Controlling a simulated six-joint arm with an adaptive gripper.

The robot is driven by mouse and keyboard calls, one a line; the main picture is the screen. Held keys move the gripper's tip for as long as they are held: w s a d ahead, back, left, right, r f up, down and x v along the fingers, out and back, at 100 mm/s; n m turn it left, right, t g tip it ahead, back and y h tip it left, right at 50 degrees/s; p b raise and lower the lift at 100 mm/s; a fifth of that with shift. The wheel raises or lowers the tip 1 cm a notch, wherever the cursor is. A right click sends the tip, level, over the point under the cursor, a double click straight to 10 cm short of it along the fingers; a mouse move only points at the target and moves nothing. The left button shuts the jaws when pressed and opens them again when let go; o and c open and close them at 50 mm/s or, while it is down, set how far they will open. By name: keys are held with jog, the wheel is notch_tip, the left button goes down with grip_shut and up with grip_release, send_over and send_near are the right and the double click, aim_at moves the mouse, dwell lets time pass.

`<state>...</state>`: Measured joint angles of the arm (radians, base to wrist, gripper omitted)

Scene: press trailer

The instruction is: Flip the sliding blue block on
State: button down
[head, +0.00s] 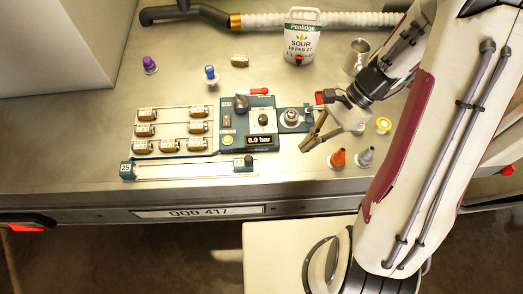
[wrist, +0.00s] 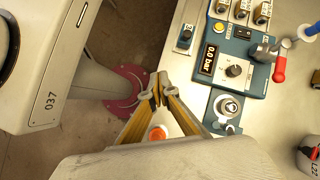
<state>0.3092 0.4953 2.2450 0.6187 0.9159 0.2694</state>
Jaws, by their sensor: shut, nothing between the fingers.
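In the head view a blue block with a dark knob (head: 243,163) sits at the right end of a long pale rail (head: 190,171) near the table's front edge. A blue end piece marked 25 (head: 127,170) is at the rail's left end. The block also shows in the wrist view (wrist: 184,38), at the top. My gripper (head: 304,149) is shut and empty, its tips together. It is to the right of the block and apart from it. In the wrist view the gripper tips (wrist: 155,90) appear over the floor side of the table edge.
A blue panel (head: 230,143) reading 0.0 bar, with a red-handled lever (head: 253,92), stands behind the rail. A round fitting (head: 292,118) is to its right. Orange (head: 337,158) and grey (head: 366,156) cones stand right of my gripper. Several brass pieces (head: 147,114) lie left.

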jog(key=w+m, duration=0.1)
jog(key=w+a+m, duration=0.1)
jog(key=w+m+t+y, duration=0.1)
jog(key=w, duration=0.1)
jog(key=shift+a+f+m, duration=0.2)
jog(key=shift+a+m, duration=0.1)
jog(key=shift+m, duration=0.1)
jog(key=shift+f, duration=0.1)
jog(key=x, duration=0.7)
jog(key=a+x, duration=0.1)
jog(key=x, duration=0.3)
jog(key=shift+r, duration=0.35)
jog(key=shift+s+a+f, duration=0.1)
jog(key=shift+a+f, duration=0.05)
jog(key=shift+a, duration=0.4)
jog(key=shift+s+a+f, duration=0.1)
jog(key=shift+a, duration=0.45)
jog(key=shift+a, duration=0.2)
jog(key=a, duration=2.3)
jog(key=shift+d, duration=0.15)
